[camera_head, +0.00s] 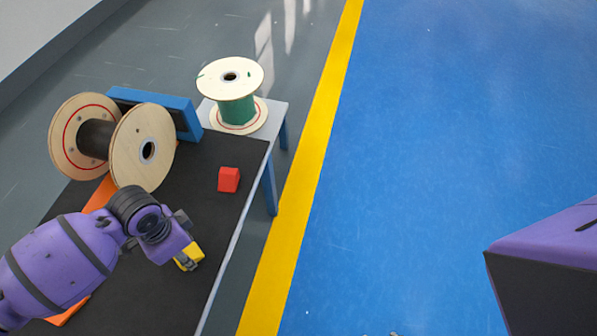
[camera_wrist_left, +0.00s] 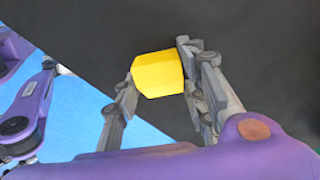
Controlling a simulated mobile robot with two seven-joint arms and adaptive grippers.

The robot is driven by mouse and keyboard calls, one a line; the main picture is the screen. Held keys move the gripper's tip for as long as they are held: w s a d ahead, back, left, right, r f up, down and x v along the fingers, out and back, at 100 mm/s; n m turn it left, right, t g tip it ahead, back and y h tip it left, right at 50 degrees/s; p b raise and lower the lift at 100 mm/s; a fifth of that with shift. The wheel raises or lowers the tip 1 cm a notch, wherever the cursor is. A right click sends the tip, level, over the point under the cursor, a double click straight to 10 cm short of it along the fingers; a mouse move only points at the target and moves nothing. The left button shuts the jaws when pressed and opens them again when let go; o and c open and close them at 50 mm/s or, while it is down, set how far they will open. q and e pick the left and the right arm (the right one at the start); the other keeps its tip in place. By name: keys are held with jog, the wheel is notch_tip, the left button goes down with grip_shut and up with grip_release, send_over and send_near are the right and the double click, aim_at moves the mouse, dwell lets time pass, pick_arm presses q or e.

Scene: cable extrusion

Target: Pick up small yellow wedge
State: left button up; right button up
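The small yellow wedge (camera_head: 192,254) is at the black table top, near its right edge, partly covered by my left gripper (camera_head: 187,262). In the left wrist view the yellow wedge (camera_wrist_left: 157,74) sits between the two fingers of my left gripper (camera_wrist_left: 158,78). A finger lies against each side of it, with no clear gap, so the gripper looks shut on it. Whether the wedge still rests on the table cannot be told.
A red block (camera_head: 229,179) lies farther back on the black table top (camera_head: 205,160). A large wooden spool (camera_head: 142,148) stands at the left over orange parts (camera_head: 100,194). A blue frame (camera_head: 178,107) and a green-wound spool (camera_head: 236,108) are behind. Floor right of the table is clear.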

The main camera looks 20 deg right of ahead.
pick_arm(q)
jog(key=c, duration=0.3)
